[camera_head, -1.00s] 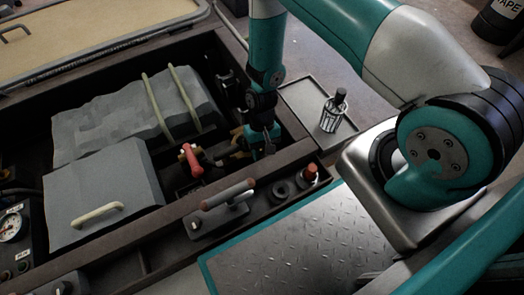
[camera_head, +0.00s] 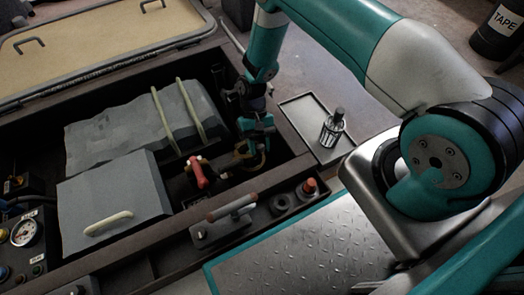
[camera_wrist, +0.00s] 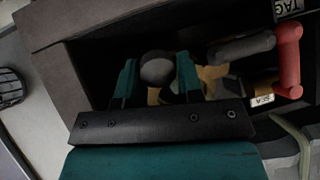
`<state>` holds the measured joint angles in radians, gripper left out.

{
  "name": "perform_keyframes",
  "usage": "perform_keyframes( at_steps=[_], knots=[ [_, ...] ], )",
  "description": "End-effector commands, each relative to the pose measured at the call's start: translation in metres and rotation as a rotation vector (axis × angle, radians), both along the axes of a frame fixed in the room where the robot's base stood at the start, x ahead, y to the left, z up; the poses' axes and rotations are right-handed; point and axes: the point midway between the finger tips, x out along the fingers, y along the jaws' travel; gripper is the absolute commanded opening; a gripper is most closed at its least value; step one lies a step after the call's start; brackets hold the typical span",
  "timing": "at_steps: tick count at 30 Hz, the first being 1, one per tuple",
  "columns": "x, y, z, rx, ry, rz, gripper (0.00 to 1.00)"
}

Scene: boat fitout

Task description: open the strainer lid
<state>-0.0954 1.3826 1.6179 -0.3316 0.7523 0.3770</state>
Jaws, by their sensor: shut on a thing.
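My gripper (camera_head: 256,131) is over the open bay in the head view. In the wrist view my gripper (camera_wrist: 158,72) has its two teal fingers on either side of a grey rounded knob (camera_wrist: 158,68), which looks like the strainer lid's knob. The fingers are shut on it. Brass-coloured strainer parts (camera_wrist: 211,77) show behind and beside the fingers, and brass (camera_head: 243,151) shows below the gripper in the head view. The lid's rim is mostly hidden, so I cannot tell whether the lid is seated or lifted.
A red-handled valve (camera_head: 198,172) stands left of the gripper, close by. A grey box with a pale handle (camera_head: 115,203) and a strapped grey block (camera_head: 125,130) fill the bay's left side.

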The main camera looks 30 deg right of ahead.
Motion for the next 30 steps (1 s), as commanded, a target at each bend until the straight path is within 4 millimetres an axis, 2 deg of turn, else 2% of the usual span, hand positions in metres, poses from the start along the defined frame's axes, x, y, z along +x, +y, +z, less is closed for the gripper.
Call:
perform_keyframes(
  at_steps=[1, 9, 21, 27, 30],
  knots=[
    [0.009, 0.001, 0.008, 0.006, -0.013, -0.001, 0.0],
    [0.039, 0.002, 0.023, 0.005, -0.019, -0.001, 0.0],
    [0.086, 0.003, 0.03, 0.007, -0.021, 0.0, 0.0],
    [0.101, 0.003, 0.03, 0.005, -0.019, -0.002, 0.0],
    [0.102, 0.003, 0.032, 0.004, -0.018, -0.003, 0.0]
  ],
)
